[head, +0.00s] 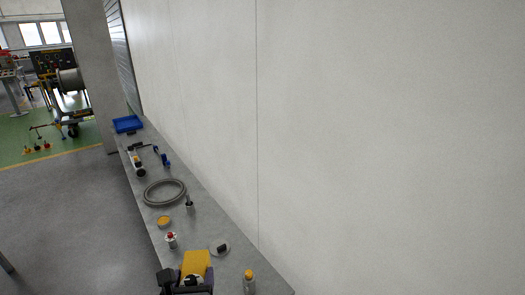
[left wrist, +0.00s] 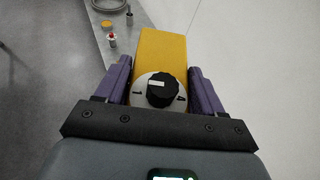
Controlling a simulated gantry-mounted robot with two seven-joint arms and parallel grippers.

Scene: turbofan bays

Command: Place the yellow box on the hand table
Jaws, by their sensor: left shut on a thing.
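The yellow box (head: 196,262) shows at the bottom of the head view, partly hidden by my left gripper (head: 186,276). In the left wrist view the yellow box (left wrist: 162,58) has a white dial face with a black knob at its near end. My left gripper (left wrist: 160,85) is shut on it, with a purple finger on each side. The long grey table (head: 205,225) lies beneath or just beyond the box in the head view. I cannot tell whether the box touches the table. My right gripper is not in view.
On the table are a red-topped part (head: 171,241), a yellow lid (head: 163,221), a grey ring (head: 165,192), a disc with a black knob (head: 220,248), a yellow-capped bottle (head: 249,281) and a blue tray (head: 127,124). A white wall (head: 350,130) runs along its right side.

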